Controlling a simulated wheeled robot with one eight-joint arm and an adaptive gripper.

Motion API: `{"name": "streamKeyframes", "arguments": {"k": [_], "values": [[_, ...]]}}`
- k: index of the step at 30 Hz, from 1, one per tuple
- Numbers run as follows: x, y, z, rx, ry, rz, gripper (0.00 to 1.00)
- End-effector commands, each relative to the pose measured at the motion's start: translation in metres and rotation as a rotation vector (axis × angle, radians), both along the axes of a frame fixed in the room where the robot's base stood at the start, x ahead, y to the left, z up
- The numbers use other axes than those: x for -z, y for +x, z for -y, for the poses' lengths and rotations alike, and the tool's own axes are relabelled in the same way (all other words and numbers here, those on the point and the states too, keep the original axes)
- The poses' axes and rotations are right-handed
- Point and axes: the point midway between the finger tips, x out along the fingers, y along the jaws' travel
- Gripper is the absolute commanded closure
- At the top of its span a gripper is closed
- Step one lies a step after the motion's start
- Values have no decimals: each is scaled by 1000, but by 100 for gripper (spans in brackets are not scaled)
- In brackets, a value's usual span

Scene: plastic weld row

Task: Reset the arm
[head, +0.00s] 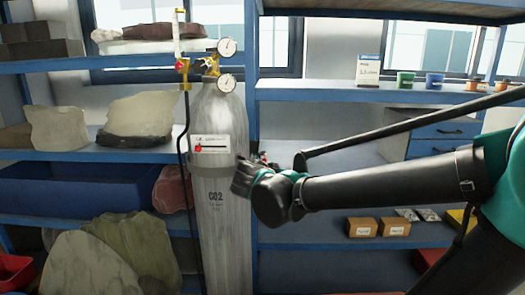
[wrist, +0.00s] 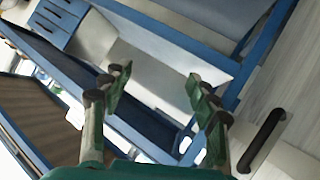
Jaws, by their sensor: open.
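My arm (head: 385,190), black with teal joints, reaches in from the right of the head view. Its near end stands in front of the shelves, overlapping the right edge of the grey CO2 cylinder (head: 217,225) in the picture. I cannot tell if it touches the cylinder. My gripper's fingers cannot be made out in the head view. In the wrist view, my gripper (wrist: 160,88) is open, its two green fingers wide apart with nothing between them. Blue and white shelving shows tilted beyond the fingers.
Gauges (head: 227,66) top the cylinder, and a dark hose runs down its left side. A blue bin (head: 80,190) and stone-like lumps fill the left shelves. Small cardboard boxes (head: 361,227) sit on a right shelf. A thin black bar (head: 400,128) slants above my arm.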

Motion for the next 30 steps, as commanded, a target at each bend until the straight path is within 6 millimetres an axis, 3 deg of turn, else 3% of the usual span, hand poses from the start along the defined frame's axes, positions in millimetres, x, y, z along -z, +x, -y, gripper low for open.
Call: {"name": "streamKeyframes", "arguments": {"k": [1,6,10,15,21,30], "values": [[23,-6,23,23,8,-71,41],[99,-36,74,34,68,-313,41],[148,-66,100,11,146,-463,41],[201,-107,115,-52,278,-596,41],[238,-141,113,-147,420,-651,41],[250,-155,106,-211,489,-651,41]]}}
